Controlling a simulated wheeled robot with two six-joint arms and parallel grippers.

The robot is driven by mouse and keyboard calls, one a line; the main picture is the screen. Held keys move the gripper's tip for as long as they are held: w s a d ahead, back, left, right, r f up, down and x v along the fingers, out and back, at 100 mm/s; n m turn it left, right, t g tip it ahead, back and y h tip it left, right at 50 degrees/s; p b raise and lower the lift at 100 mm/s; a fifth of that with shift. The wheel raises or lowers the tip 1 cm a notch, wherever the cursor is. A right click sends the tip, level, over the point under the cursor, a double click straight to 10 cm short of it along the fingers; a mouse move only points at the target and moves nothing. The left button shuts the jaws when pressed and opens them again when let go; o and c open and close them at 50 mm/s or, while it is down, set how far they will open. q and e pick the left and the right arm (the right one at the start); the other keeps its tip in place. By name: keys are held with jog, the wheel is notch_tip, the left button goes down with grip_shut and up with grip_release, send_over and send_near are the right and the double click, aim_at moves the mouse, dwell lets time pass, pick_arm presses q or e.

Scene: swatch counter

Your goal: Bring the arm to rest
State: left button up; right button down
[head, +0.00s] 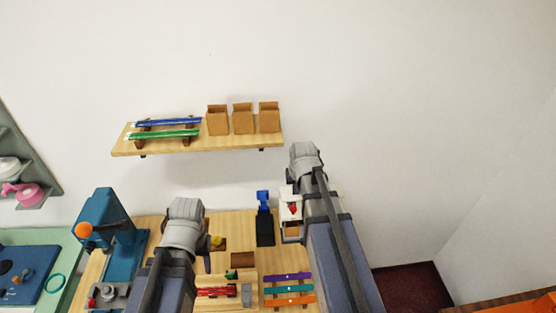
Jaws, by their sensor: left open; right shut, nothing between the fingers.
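My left arm comes up from the bottom, and its grey wrist stands over the counter (149,222). My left gripper (207,259) points down beyond the wrist and is partly hidden by it; it is open, and I see nothing held. My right arm reaches higher, its wrist in front of the wall to the right of the shelf. My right gripper (289,177) is mostly hidden behind that wrist; it is shut with nothing visible in it.
A wooden shelf (160,148) holds blue and green strips and three brown boxes (243,122). On the counter are a teal press (103,212), a blue-black device (265,228), a white-and-red device (291,208) and coloured strips (288,288). Wall space above is clear.

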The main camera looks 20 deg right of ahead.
jog(key=s+a+f+n+g+b, duration=0.1)
jog(key=s+a+f+n+b, duration=0.1)
jog(key=s+a+f+b, duration=0.3)
jog(key=s+a+f+n+g+b, duration=0.1)
jog(key=s+a+f+b, duration=0.4)
jog(key=a, duration=0.5)
jog(key=s+a+f+n+g+b, duration=0.1)
jog(key=s+a+f+n+b, duration=0.2)
jog(key=s+a+f+b, duration=0.2)
jog(key=shift+s+a+f+b, duration=0.1)
jog(key=shift+a+f+b, duration=0.3)
jog(key=shift+f+b, duration=0.35)
jog(key=shift+s+a+f+b, duration=0.1)
jog(key=shift+a+f+b, duration=0.25)
jog(key=shift+f+b, duration=0.4)
jog(key=shift+a+f+b, duration=0.4)
jog(key=shift+f+b, duration=0.1)
jog(key=shift+f, duration=0.4)
jog(key=shift+s+a+f+n, duration=0.1)
jog(key=shift+s+a+n, duration=0.15)
jog(key=shift+s+n, duration=0.1)
jog(key=shift+g+h, duration=0.3)
